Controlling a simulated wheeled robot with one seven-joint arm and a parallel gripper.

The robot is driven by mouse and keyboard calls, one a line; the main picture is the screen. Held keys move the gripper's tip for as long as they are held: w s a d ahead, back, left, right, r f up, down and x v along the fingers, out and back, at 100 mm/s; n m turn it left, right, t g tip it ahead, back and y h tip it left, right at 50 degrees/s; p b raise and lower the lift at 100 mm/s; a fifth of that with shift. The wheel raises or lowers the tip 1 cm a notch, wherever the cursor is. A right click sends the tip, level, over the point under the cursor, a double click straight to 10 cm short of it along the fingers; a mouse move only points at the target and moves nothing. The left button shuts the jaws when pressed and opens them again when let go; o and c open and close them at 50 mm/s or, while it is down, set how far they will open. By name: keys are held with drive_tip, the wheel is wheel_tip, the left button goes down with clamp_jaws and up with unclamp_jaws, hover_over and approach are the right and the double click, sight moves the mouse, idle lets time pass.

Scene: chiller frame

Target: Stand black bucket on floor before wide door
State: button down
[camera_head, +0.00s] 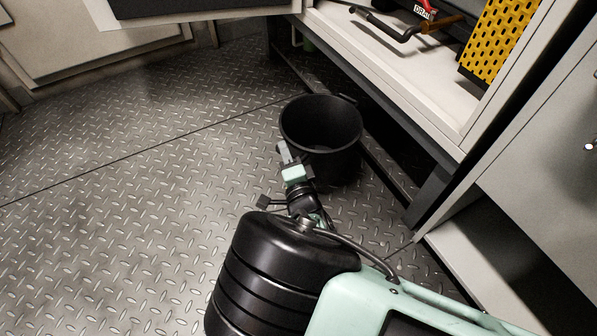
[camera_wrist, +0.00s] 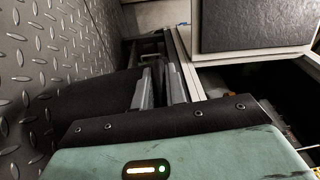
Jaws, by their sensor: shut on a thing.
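The black bucket (camera_head: 335,160) is upright and empty, beside the pale frame's lower edge in the head view. Whether its base touches the floor is hard to tell. My gripper (camera_head: 284,152) is at the bucket's near left rim and shut on it. In the wrist view, the fingers (camera_wrist: 158,85) point away from the camera, with the dark bucket wall (camera_wrist: 80,100) beside them at left. A pale door panel with a dark lining (camera_head: 165,8) hangs at the top of the head view; I cannot tell whether it is the wide door.
Diamond-plate floor (camera_head: 120,170) lies clear to the left of the bucket. The frame's open bay (camera_head: 400,60) is at upper right, with a yellow perforated panel (camera_head: 497,45) and a pipe (camera_head: 385,27) with a red tag. A grey cabinet (camera_head: 550,170) stands at right.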

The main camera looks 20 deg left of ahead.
wheel_tip(320, 180, down, 8)
drive_tip(key=b, duration=0.4)
drive_tip(key=shift+b, duration=0.4)
drive_tip(key=c, duration=1.8)
unclamp_jaws()
drive_tip(key=shift+f, duration=0.15)
drive_tip(key=o, duration=0.4)
drive_tip(key=shift+c, duration=0.2)
